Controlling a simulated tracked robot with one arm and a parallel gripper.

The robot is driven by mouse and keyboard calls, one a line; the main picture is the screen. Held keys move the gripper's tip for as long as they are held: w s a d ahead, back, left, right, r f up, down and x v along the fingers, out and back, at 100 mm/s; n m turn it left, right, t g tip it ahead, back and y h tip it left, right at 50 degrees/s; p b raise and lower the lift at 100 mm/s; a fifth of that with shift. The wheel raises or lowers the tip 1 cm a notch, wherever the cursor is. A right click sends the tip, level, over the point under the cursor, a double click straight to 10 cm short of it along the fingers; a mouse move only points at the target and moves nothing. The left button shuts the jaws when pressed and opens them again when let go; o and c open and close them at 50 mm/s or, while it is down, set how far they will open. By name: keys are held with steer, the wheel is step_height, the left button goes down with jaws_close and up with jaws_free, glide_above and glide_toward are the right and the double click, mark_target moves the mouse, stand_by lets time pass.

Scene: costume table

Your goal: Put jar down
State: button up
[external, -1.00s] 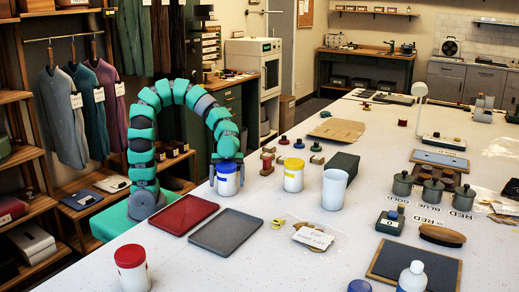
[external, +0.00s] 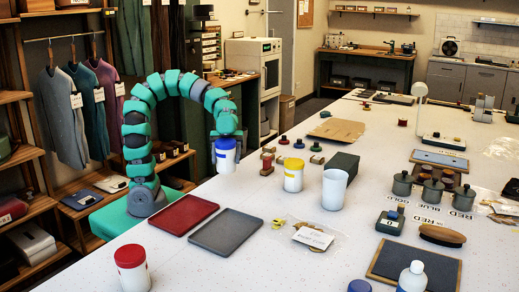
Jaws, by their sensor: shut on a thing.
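A white jar with a blue lid (external: 226,161) hangs upright under my gripper (external: 227,138), which points down and is shut on it near the lid. The jar appears to be above the white table (external: 170,255), near its left edge and behind the two trays. A red tray (external: 190,216) and a grey tray (external: 226,231) lie flat and empty, side by side, in front of my arm. The fingertips are small and partly hidden against the jar.
A yellow-lidded jar (external: 293,178) and a white cup (external: 334,190) stand to the right of my gripper. A red-lidded jar (external: 131,270) stands at the front left. A clear bag (external: 310,238) lies right of the grey tray. The table's front middle is clear.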

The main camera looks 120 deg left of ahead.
mark_target(225, 142)
steer(key=shift+r, duration=3.3)
steer(key=shift+w+d+r, duration=0.1)
steer(key=shift+d, duration=0.2)
steer(key=w+d+f, duration=0.1)
steer(key=d+f, duration=0.1)
steer(key=d, duration=1.1)
steer(key=w+d+f, duration=0.1)
steer(key=d, duration=1.1)
steer(key=s+d+r+m+g+h, duration=0.1)
steer(key=s+d+r, duration=0.1)
steer(key=s+d, duration=0.7)
steer(key=s+d+r, duration=0.1)
steer(key=s+d, duration=0.4)
steer(key=d, duration=0.8)
step_height(225, 142, down, 10)
steer(key=shift+s, duration=0.15)
steer(key=shift+r, duration=0.1)
